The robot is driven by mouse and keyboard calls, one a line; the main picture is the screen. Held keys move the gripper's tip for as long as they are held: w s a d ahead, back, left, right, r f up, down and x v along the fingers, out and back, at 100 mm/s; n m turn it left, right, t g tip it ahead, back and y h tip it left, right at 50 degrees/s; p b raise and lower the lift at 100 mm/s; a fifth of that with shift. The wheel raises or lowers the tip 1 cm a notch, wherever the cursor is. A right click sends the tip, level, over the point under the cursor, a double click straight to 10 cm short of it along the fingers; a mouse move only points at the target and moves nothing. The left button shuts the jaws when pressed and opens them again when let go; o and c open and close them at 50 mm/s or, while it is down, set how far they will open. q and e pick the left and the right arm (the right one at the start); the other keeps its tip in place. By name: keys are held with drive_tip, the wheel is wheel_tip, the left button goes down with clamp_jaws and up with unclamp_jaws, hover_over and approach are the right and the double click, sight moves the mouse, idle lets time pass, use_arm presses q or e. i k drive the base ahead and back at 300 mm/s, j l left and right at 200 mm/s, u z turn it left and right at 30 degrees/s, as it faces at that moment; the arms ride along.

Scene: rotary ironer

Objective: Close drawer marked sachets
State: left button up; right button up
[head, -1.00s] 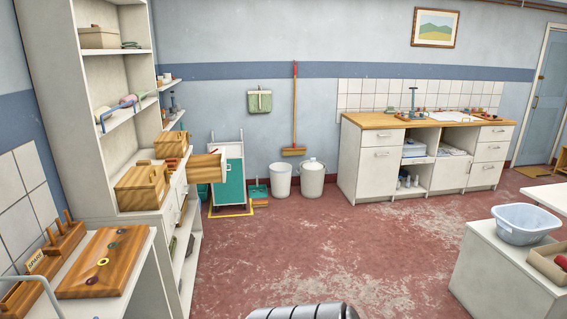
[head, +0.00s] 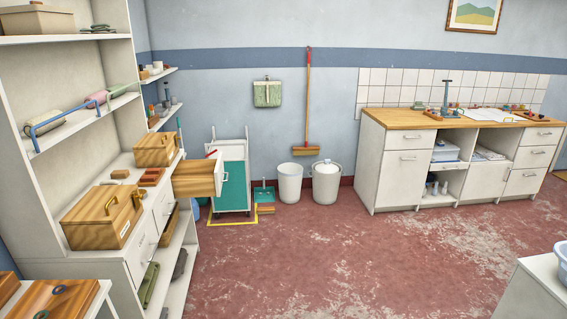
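One drawer (head: 194,184) stands pulled out of the white shelf unit on the left, with its wooden side and pale front showing. Its front faces right, toward the teal-and-white cart. I cannot read any marking on it, so I cannot tell from this view whether it is the sachets drawer. A closed-looking drawer front (head: 142,258) shows nearer to me in the same unit. Neither of my grippers is in view.
Wooden boxes (head: 104,216) stand on the unit's counter. The teal-and-white cart (head: 233,178) stands just beyond the open drawer, with two white buckets (head: 290,183) to its right. The red floor (head: 290,250) ahead is clear. A white table corner (head: 535,290) is at lower right.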

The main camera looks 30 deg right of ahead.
sight(190, 178)
drive_tip(key=i+l+z, duration=0.1)
drive_tip(key=i+l, duration=0.5)
drive_tip(key=i+l+z, duration=0.1)
drive_tip(key=i+l, duration=0.4)
drive_tip(key=i, duration=0.25)
